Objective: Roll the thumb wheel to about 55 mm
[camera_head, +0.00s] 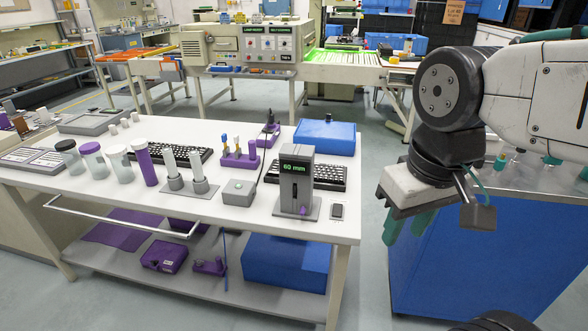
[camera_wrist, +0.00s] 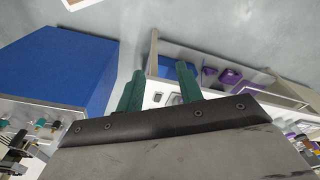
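A grey upright device (camera_head: 296,188) with a green display (camera_head: 295,168) reading "60 mm" stands near the front right corner of the white table. A small purple part (camera_head: 303,211) sits low on its front; I cannot tell for sure whether this is the thumb wheel. My gripper (camera_head: 406,229) hangs to the right of the table, in front of a blue cabinet, well apart from the device. In the wrist view its two green fingers (camera_wrist: 160,85) stand apart with nothing between them.
The white table (camera_head: 120,204) holds keyboards, several tubes, a grey box (camera_head: 238,193) left of the device, and a blue box (camera_head: 325,137) behind it. A small dark item (camera_head: 337,211) lies right of the device. A blue cabinet (camera_head: 470,265) stands right, across a floor gap.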

